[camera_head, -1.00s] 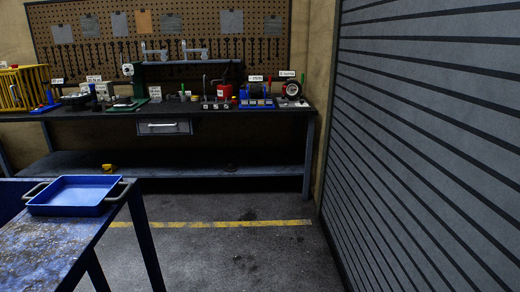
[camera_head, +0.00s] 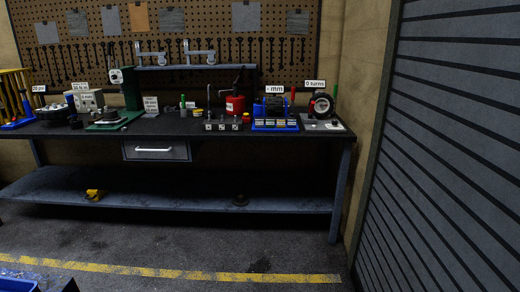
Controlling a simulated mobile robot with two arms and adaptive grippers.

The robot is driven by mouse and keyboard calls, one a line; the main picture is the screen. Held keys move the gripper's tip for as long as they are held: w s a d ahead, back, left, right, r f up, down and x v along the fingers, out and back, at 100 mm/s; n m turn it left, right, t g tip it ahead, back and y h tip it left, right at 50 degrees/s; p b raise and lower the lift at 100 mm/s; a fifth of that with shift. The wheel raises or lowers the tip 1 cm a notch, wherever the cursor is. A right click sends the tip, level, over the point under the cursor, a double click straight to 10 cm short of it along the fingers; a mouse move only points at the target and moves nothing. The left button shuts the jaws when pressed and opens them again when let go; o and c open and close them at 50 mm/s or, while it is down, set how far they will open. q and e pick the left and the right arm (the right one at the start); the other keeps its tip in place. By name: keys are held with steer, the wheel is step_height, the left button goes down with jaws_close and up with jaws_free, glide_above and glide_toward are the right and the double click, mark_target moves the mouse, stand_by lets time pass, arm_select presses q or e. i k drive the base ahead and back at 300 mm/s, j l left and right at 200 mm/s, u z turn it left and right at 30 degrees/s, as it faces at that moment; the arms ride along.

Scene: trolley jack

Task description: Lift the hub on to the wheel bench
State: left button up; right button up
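A long dark workbench (camera_head: 200,135) stands against the far wall and carries several tools and fixtures. I cannot tell for sure which thing is the hub. A small dark round part (camera_head: 240,200) lies on the bench's lower shelf, right of a yellow part (camera_head: 94,195). A dark round device (camera_head: 68,115) sits at the left of the bench top. A wheel with a dark tyre (camera_head: 321,104) stands upright on a fixture at the right end, under a "0 turns" label. Neither of my grippers is in view.
Open floor with a yellow line (camera_head: 180,272) lies before the bench. A grey slatted shutter (camera_head: 450,150) closes off the right. A blue tray (camera_head: 18,284) shows at the bottom left corner. A drawer (camera_head: 156,149) hangs under the bench top.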

mark_target(240, 200)
steer(key=i, duration=0.9)
steer(key=i+u, duration=0.15)
steer(key=i, duration=0.8)
